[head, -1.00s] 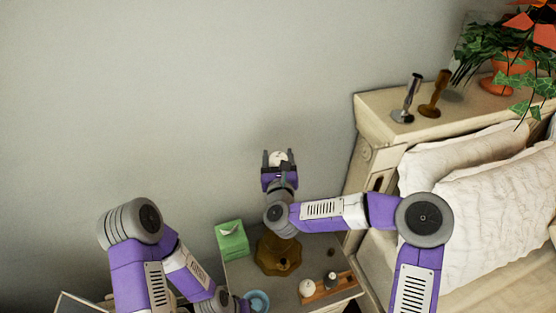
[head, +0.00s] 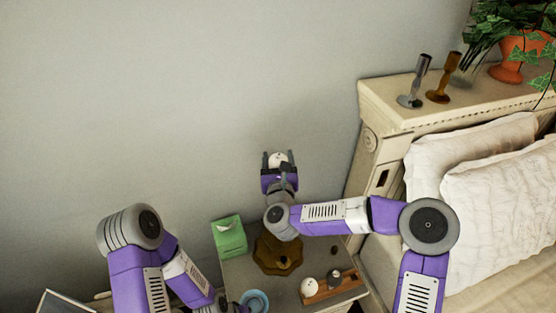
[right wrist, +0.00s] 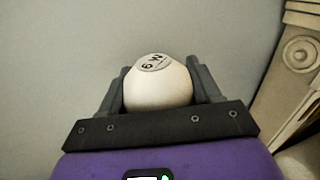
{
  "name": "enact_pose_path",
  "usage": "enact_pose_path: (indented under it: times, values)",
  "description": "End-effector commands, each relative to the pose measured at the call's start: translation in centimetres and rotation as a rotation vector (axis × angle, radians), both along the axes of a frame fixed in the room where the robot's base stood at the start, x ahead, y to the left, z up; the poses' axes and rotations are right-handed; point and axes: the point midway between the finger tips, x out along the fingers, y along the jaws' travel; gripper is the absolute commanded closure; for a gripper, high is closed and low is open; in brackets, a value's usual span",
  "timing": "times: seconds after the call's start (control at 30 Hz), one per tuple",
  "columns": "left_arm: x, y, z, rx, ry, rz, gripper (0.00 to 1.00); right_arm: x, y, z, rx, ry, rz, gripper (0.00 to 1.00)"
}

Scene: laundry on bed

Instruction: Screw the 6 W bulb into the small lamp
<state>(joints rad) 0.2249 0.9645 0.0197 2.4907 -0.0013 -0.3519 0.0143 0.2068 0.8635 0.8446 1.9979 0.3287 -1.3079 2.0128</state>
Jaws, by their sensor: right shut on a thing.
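A round white bulb (right wrist: 158,88) marked "6 W" sits between the fingers of my right gripper (head: 278,158), its marked top facing the wrist camera. In the right wrist view, the right gripper (right wrist: 160,88) is shut on the bulb's sides. In the head view the bulb (head: 278,160) is held up in front of the grey wall. A brown lamp-like object with a scalloped edge (head: 278,262) stands on the nightstand; my right arm covers its upper part, so I cannot see a socket. My left arm reaches down to the bottom edge; its gripper fingers are out of sight.
The nightstand (head: 240,272) also holds a green tissue box (head: 229,237), a blue ring-shaped item (head: 254,300) and a wooden tray (head: 336,289) with a white ball-like item (head: 309,287) and a dark-topped one. A bed headboard (head: 375,95) with candlesticks stands at right.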

Motion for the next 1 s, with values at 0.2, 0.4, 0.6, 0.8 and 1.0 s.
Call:
enact_pose_path:
  times: [0.2, 0.4, 0.6, 0.8, 1.0]
  values:
    - [0.01, 0.0, -0.03, 0.0, 0.0, 0.0, 0.57, 0.0, 0.0, 0.03, 0.0, -0.001, 0.0, 0.67]
    - [0.01, 0.0, -0.07, 0.0, 0.0, 0.0, 0.57, 0.0, 0.01, -0.01, 0.0, -0.001, 0.0, 0.67]
    - [0.01, 0.0, -0.35, 0.0, 0.0, 0.0, 0.57, 0.0, 0.01, -0.22, 0.0, -0.001, 0.0, 0.67]
    - [0.01, 0.0, -0.66, 0.0, 0.0, 0.0, 0.57, 0.0, 0.01, -0.43, 0.0, -0.001, 0.0, 0.67]
    - [0.01, 0.01, -0.96, 0.0, 0.0, 0.0, 0.57, 0.0, 0.0, -0.64, 0.0, -0.001, 0.0, 0.67]
